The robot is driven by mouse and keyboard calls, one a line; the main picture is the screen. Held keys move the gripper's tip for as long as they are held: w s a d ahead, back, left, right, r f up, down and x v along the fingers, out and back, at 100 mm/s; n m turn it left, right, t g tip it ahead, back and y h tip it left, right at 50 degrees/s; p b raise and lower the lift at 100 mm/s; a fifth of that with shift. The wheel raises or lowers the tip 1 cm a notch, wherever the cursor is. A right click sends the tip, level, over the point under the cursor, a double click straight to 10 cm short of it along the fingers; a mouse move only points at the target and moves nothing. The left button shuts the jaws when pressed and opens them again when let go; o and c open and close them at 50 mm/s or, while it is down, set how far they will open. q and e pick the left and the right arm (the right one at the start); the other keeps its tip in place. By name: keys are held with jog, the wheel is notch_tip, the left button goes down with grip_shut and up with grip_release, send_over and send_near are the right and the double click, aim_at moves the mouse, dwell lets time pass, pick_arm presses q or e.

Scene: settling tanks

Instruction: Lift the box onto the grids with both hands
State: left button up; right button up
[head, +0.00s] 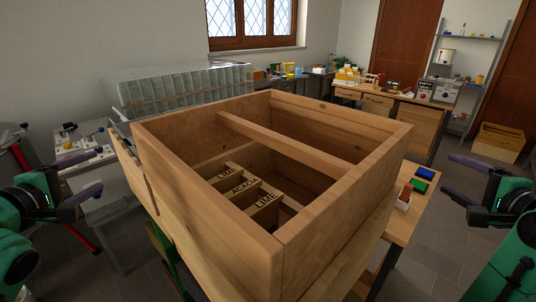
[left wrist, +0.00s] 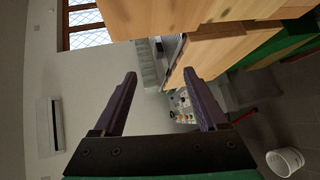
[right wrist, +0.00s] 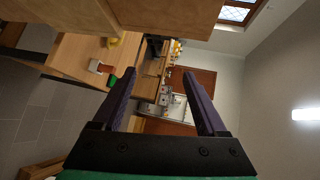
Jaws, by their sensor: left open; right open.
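A large open-topped wooden box (head: 215,205) fills the middle of the head view, with a bar across its inside. Below its open top, wooden slats (head: 245,188) marked LIME and ACACIA show. I cannot tell whether these are the grids; the lower parts are hidden by the box walls. The box also shows at the top of the left wrist view (left wrist: 185,15) and of the right wrist view (right wrist: 165,15). My left gripper (head: 101,168) is open and empty, left of the box and apart from it. My right gripper (head: 443,173) is open and empty, right of the box and apart.
A wooden workbench (head: 402,222) with small green, blue and red items lies right of the box. A row of clear containers (head: 185,90) stands behind it at the left. A loaded bench (head: 375,103) and shelf rack (head: 465,75) stand at the back. A white bucket (left wrist: 284,161) stands on the floor.

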pick_arm(q)
jog(key=d+x, duration=0.1)
jog(key=x, duration=1.3)
jog(key=shift+d+f, duration=0.2)
pick_arm(e)
jog(key=a+x, duration=0.1)
jog(key=x, duration=1.3)
jog(key=shift+w+a+f, duration=0.15)
jog(key=shift+a, duration=0.15)
pick_arm(q)
jog(key=shift+d, duration=0.15)
pick_arm(e)
jog(key=shift+a, duration=0.1)
